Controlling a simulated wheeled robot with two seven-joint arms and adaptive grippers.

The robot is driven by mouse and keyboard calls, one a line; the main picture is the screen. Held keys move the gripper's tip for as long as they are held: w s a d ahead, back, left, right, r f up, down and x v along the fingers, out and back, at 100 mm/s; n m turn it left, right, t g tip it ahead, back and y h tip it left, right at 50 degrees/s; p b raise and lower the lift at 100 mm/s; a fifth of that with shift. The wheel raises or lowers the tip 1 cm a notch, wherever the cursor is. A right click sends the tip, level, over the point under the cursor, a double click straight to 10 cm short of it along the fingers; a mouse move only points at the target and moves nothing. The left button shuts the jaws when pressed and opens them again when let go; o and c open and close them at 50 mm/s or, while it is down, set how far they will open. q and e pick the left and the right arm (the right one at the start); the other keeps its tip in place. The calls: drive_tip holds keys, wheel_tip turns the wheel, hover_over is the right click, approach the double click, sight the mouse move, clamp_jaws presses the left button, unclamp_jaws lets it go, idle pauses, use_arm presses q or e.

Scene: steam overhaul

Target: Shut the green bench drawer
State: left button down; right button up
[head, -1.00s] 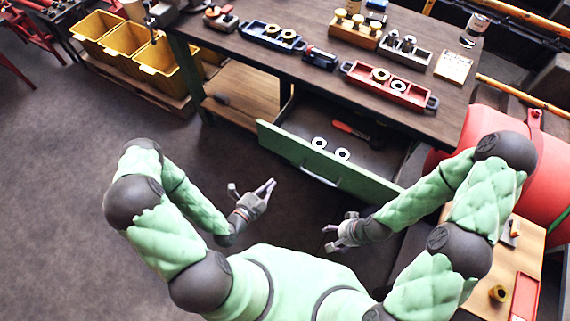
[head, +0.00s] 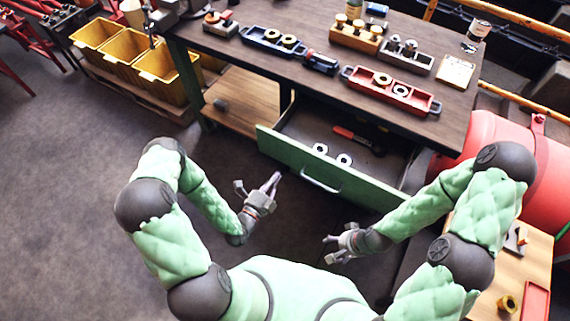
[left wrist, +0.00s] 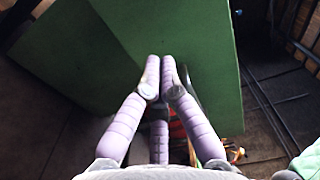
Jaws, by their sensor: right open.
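The green bench drawer (head: 350,186) stands pulled out from under the dark bench, its silvery handle (head: 320,183) facing me. Two pale rings (head: 332,154) and a red-handled tool (head: 345,132) lie inside it. My left gripper (head: 273,178) is in front of the drawer's left part, just short of its front in the picture. In the left wrist view its finger tips (left wrist: 160,63) come together with nothing seen between them, in front of a green panel (left wrist: 200,45). I cannot tell whether they touch it. My right gripper (head: 330,248) is open and empty, nearer my body.
The bench top (head: 300,80) carries a red tray (head: 390,90), a blue tray (head: 268,40) and other parts. Yellow bins (head: 130,55) stand at upper left. A red tank (head: 500,130) and a small wooden table (head: 515,265) are at right. The floor at left is clear.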

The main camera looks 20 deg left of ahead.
sight(289, 158)
use_arm(q)
drive_tip(key=shift+b+x, duration=0.5)
drive_tip(key=shift+x, duration=3.1)
use_arm(e)
drive_tip(key=shift+f, duration=0.55)
